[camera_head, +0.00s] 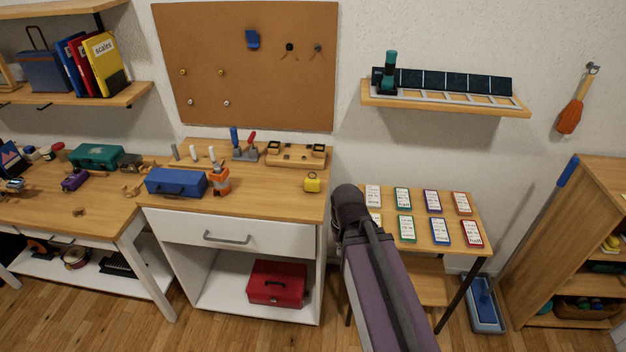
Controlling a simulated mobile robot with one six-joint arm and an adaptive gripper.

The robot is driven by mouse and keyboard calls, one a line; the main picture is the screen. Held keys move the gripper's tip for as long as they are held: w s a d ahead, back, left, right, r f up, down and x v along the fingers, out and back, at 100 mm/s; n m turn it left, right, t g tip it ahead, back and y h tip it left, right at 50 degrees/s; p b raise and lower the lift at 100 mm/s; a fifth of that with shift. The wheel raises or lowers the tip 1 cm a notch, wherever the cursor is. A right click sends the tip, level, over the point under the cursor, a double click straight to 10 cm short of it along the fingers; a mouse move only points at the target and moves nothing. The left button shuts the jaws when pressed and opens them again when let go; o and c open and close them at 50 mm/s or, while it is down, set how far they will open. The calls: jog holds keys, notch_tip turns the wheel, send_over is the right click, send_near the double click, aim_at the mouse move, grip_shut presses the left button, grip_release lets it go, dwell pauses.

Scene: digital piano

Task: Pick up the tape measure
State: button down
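A small yellow object with a dark top (312,183), which looks like the tape measure, sits upright near the right front of the wooden workbench top (270,203). Nothing touches it. My arm reaches up from the bottom of the view, to the right of the workbench. A dark joint of my arm is a little to the right of the yellow object and apart from it. My gripper's fingers do not show.
A blue toolbox (176,182) and an orange tool (220,181) stand left on the workbench. A wooden block with dark square parts (296,154) lies behind the yellow object. A small table with several coloured cards (441,232) is to the right. A wall shelf (440,102) hangs above.

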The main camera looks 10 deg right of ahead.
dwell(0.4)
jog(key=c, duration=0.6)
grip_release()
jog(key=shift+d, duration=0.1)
